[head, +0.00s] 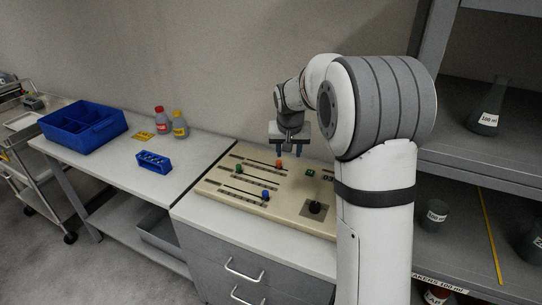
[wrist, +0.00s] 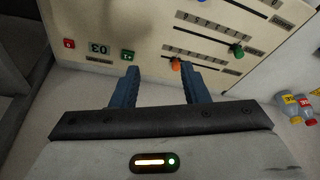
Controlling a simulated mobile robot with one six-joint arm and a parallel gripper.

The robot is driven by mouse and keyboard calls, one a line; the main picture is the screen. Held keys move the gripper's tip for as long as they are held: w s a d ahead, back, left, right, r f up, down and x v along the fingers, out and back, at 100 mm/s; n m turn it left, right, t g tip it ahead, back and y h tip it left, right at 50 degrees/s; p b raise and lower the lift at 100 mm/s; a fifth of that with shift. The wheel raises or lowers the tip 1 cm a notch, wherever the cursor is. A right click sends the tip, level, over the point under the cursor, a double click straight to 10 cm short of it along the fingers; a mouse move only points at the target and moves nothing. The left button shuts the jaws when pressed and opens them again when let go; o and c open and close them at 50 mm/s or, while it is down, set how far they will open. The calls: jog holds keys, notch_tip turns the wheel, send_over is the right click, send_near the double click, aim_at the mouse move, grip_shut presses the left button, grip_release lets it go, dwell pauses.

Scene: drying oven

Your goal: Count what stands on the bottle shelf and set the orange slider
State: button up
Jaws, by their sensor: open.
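The orange slider (head: 279,164) sits on one slot of the beige control panel (head: 215,183). A green slider (head: 239,169) and a blue slider (head: 266,195) sit on other slots. My gripper (head: 290,153) is open and empty above the panel, close to the orange slider. In the wrist view, the orange slider (wrist: 175,65) shows between the fingertips (wrist: 160,72), nearer the right one; contact cannot be told. No bottle-shelf label is readable.
The left bench holds a blue crate (head: 88,140), a small blue rack (head: 154,165), a red bottle (head: 160,124) and a yellow one (head: 180,127). A yellow strip (head: 491,237) lies on the shelf.

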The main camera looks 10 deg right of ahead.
send_near(278, 161)
jog(key=f, duration=0.1)
jog(key=shift+m+t, duration=0.4)
jog(key=shift+m, duration=0.1)
jog(key=shift+p+x, duration=0.8)
jog(key=shift+x, duration=3.15)
jog(key=shift+s+d, duration=0.15)
jog(key=shift+s, duration=0.05)
jog(key=shift+c, duration=0.5)
grip_shut()
